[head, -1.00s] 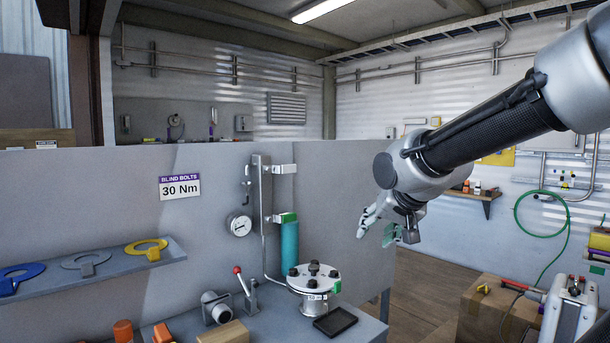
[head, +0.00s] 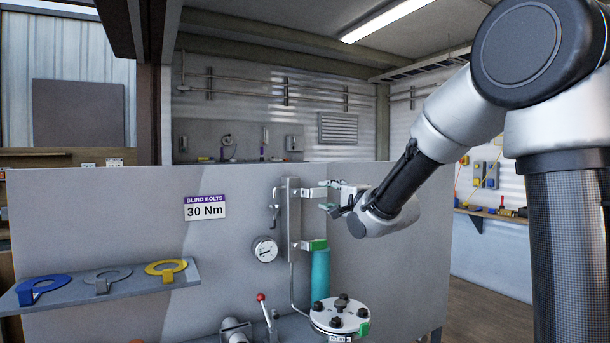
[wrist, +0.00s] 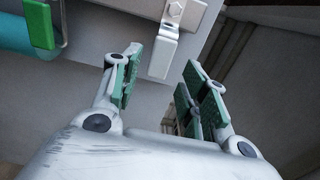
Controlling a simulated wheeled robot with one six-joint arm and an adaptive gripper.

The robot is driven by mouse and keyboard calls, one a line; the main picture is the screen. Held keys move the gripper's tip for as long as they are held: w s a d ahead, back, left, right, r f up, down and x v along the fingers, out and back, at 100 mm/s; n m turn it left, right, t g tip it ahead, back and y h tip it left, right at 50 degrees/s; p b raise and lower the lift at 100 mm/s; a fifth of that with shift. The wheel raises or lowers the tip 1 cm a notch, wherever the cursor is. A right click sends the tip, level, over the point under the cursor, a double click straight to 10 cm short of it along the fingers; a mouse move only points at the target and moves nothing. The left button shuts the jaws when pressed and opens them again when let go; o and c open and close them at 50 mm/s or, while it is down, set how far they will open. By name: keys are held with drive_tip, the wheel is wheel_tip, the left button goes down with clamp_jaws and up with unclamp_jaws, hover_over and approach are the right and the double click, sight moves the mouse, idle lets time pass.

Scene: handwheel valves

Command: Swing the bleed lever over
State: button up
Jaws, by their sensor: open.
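My gripper (head: 334,196) is open and empty, raised at the panel beside the upper white bracket (head: 313,193). In the wrist view, its green-padded fingers (wrist: 165,82) are spread, with a bent white bracket (wrist: 163,50) just beyond and between the tips; I cannot tell if they touch. A small metal lever (head: 275,206) hangs on the panel above the round gauge (head: 265,249), left of the gripper. A red-knobbed lever (head: 264,305) stands on the bench below. Neither is labelled, so I cannot tell which is the bleed lever. The gripper is apart from both.
A bolted round flange (head: 340,318) sits below. A shelf (head: 120,290) with blue, grey and yellow rings juts out at left. The grey panel (head: 390,265) is bare at right.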

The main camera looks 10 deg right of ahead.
sight(321, 192)
drive_tip(key=shift+x, duration=2.3)
drive_tip(key=shift+c, duration=0.4)
drive_tip(key=c, duration=0.7)
drive_tip(key=shift+r, duration=0.1)
